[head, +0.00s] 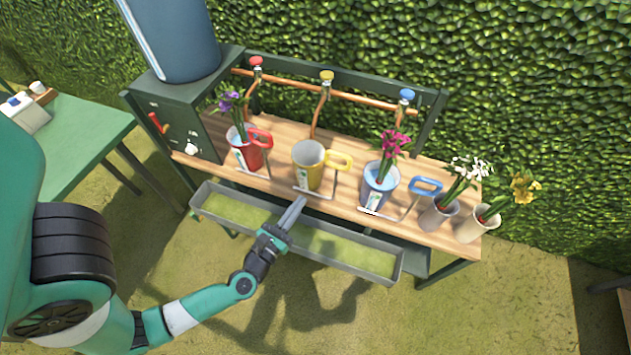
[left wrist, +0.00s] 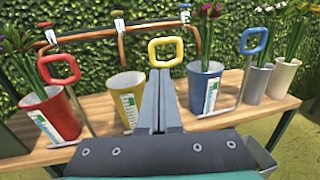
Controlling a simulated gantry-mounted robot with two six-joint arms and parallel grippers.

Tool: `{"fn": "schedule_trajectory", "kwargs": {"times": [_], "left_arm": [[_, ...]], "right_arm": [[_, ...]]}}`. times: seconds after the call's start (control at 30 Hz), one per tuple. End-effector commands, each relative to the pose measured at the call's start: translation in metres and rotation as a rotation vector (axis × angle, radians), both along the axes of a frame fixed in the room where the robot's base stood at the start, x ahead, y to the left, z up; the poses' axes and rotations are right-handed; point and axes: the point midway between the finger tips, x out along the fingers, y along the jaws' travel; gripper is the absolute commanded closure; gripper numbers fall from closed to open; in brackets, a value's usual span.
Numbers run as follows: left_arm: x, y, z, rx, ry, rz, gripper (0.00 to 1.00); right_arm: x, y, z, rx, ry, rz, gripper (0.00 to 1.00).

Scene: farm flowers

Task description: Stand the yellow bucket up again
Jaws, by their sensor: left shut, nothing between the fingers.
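The yellow bucket (head: 308,172) stands upright on the wooden bench top, between the red bucket (head: 247,153) and the blue-grey bucket (head: 378,188). Its open rim faces up and no flowers show in it. It also shows left of my fingers in the left wrist view (left wrist: 127,104). A yellow loop handle (head: 340,160) is beside it on the right. My left gripper (head: 300,203) is shut and empty, in front of the bench edge just below the yellow bucket. It appears apart from the bucket. My right gripper is in neither view.
Red and blue-grey buckets hold flowers, as do two pale vases (head: 437,216) at the right. A blue loop handle (head: 425,186) stands near the blue-grey bucket. A grey trough (head: 375,267) runs along the bench front. A copper pipe with taps (head: 325,92) is behind.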

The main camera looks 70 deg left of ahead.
Motion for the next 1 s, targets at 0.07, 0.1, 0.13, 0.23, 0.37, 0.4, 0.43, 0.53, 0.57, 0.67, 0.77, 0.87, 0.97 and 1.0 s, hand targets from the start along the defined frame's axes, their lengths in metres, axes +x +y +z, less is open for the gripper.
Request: {"fn": "schedule_trajectory", "kwargs": {"times": [0.07, 0.1, 0.13, 0.23, 0.37, 0.4, 0.43, 0.53, 0.57, 0.67, 0.77, 0.87, 0.97, 1.0], "left_arm": [[0.014, 0.013, 0.001, 0.001, -0.005, 0.007, 1.0], [0.02, 0.019, 0.002, 0.002, -0.003, 0.007, 1.0], [0.026, 0.022, 0.002, 0.002, -0.002, 0.005, 1.0], [0.042, 0.035, 0.003, 0.002, -0.002, 0.003, 1.0], [0.058, 0.047, 0.003, 0.001, 0.001, 0.001, 1.0], [0.062, 0.05, 0.004, 0.001, 0.001, 0.001, 1.0], [0.064, 0.051, 0.003, 0.0, 0.001, 0.001, 1.0], [0.068, 0.055, 0.003, 0.0, 0.001, 0.0, 1.0], [0.069, 0.055, 0.003, 0.0, 0.001, 0.0, 1.0], [0.07, 0.055, 0.003, 0.0, 0.002, -0.001, 1.0], [0.069, 0.055, 0.003, 0.0, 0.002, -0.001, 1.0], [0.069, 0.055, 0.003, 0.0, 0.002, -0.001, 1.0], [0.071, 0.058, 0.007, -0.008, 0.009, 0.0, 1.0], [0.073, 0.06, 0.01, -0.015, 0.015, 0.001, 1.0]], "right_arm": [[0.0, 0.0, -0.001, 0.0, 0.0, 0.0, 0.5], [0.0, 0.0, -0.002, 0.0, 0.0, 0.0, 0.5], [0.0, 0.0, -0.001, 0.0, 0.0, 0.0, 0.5], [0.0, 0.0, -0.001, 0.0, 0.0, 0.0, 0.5], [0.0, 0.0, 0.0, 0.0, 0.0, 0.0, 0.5], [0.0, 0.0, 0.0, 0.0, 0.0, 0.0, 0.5], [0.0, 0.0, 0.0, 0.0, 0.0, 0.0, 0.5], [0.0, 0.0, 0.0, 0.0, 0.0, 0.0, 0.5], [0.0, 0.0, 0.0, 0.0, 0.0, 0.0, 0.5], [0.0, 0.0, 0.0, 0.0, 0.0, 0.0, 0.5], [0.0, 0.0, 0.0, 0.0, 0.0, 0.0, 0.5], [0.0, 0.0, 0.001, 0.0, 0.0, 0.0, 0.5], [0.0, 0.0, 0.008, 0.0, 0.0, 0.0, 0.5], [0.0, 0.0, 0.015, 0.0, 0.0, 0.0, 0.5]]}}
